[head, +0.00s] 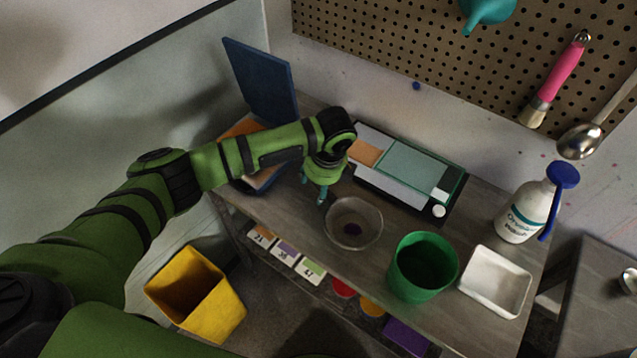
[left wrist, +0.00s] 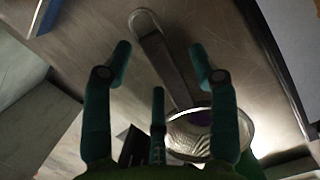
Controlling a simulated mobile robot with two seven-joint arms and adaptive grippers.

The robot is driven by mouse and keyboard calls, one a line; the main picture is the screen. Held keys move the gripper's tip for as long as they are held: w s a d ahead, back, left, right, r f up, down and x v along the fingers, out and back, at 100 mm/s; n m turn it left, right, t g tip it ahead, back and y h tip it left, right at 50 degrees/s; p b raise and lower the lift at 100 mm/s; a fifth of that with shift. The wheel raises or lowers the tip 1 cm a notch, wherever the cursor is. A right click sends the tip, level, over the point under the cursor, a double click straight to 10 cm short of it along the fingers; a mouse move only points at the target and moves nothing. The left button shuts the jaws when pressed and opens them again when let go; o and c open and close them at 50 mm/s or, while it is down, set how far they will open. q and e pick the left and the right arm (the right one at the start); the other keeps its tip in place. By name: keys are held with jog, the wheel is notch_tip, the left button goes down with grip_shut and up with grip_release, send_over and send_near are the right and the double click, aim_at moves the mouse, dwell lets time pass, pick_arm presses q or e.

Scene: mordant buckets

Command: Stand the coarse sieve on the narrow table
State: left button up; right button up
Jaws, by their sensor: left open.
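The sieve (head: 352,224) sits on the long grey table (head: 300,232), its see-through round bowl right of my left gripper (head: 314,192). In the left wrist view the sieve (left wrist: 192,136) shows a mesh bowl and a long dark handle with a loop at its end. My left gripper (left wrist: 160,62) is open and empty, its fingers spread to either side of the handle in that view. Whether they touch it I cannot tell. In the head view the handle is hidden by the gripper. A second grey table (head: 590,300) is partly visible at right; I cannot tell which table is the narrow one.
A green bucket (head: 422,268), white tray (head: 495,281) and white bottle (head: 525,212) stand right of the sieve. A flat scale-like device (head: 405,170) lies behind it, a blue panel (head: 260,80) stands at back left. A yellow bin (head: 197,295) is below left.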

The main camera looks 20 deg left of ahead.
pick_arm(q)
notch_tip(320, 180, up, 11)
jog(key=s+d, duration=0.1)
jog(key=d, duration=0.1)
jog(key=shift+s+r, duration=0.15)
jog(key=shift+s, duration=0.1)
dwell(0.4)
